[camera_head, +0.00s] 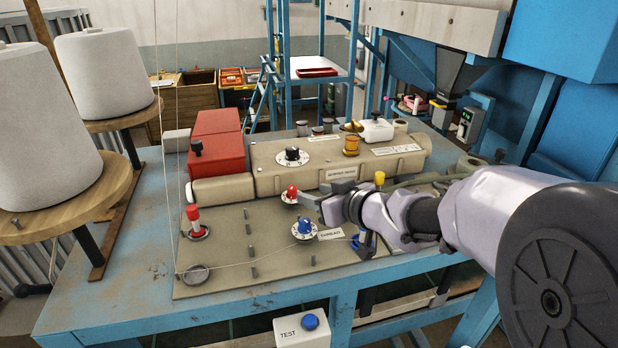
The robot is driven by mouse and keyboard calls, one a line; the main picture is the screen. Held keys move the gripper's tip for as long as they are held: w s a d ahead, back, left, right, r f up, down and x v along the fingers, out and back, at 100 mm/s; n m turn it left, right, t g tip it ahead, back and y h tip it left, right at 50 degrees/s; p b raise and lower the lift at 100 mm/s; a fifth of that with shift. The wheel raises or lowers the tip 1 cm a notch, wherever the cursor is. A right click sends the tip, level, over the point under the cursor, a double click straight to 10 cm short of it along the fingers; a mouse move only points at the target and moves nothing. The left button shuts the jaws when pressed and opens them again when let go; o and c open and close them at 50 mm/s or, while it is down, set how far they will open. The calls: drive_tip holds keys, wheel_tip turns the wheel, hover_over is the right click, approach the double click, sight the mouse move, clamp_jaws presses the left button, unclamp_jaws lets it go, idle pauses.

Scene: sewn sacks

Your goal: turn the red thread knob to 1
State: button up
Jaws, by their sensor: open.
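The red thread knob (291,192) stands on a small white dial on the sewing machine's beige plate. The dial's numbers are too small to read, so I cannot tell its setting. My gripper (309,197) comes in from the right, with its fingertips just right of the red knob. It is open with nothing between its jaws, and I cannot tell whether a finger touches the knob. The blue knob (304,227) on its own white dial is nearer the camera, beside the THREAD label (331,234).
A black knob (292,154) is on the beige housing behind. A red-capped post (194,218) stands left, with thread running across the plate. A yellow-topped part (379,177) is near my wrist. Large thread cones (103,75) stand at left. A TEST box (302,328) is at the front edge.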

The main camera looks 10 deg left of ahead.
sight(293, 188)
drive_tip(key=x, duration=1)
drive_tip(key=shift+s, duration=0.1)
drive_tip(key=shift+d, duration=0.1)
clamp_jaws()
